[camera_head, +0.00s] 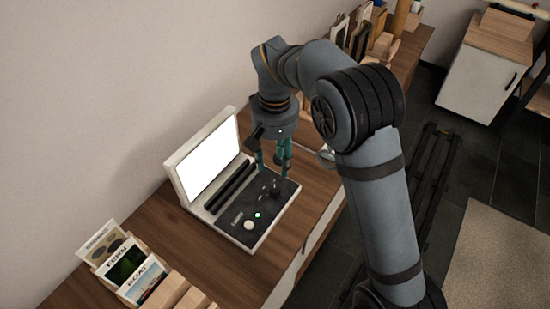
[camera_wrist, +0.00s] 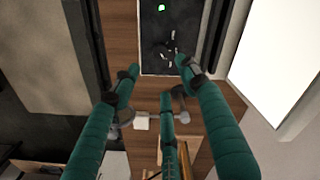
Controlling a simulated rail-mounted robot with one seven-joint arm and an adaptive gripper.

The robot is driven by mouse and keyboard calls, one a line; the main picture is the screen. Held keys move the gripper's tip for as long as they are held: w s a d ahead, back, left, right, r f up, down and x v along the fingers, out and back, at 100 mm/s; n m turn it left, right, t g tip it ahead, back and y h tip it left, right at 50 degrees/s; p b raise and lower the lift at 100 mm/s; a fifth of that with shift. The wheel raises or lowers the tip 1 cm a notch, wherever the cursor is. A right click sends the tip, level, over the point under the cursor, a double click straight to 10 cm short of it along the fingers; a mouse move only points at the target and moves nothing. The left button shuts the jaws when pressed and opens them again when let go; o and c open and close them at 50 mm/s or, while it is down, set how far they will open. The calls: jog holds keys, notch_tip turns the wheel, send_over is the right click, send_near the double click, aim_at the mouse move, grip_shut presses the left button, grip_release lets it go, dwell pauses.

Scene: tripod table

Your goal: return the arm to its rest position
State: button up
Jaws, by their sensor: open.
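My gripper (camera_head: 283,160) hangs from my bent arm above the right end of a black control panel (camera_head: 262,197) on the wooden table. In the wrist view my gripper (camera_wrist: 157,72) shows its green fingers spread apart with nothing between the tips. The panel (camera_wrist: 153,28) lies beyond the fingertips, with a lit green light on it. My arm rises from the lower right of the head view and folds over toward the table.
A white device with a bright screen (camera_head: 208,160) stands behind the panel. Cards in a wooden holder (camera_head: 125,263) sit at the lower left. Books and wooden pieces (camera_head: 375,35) stand at the table's far end. A white cabinet (camera_head: 480,80) is at the upper right.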

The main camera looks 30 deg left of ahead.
aim_at(275, 189)
dwell(0.3)
notch_tip(275, 189, down, 12)
jog(key=shift+f, duration=0.1)
dwell(0.5)
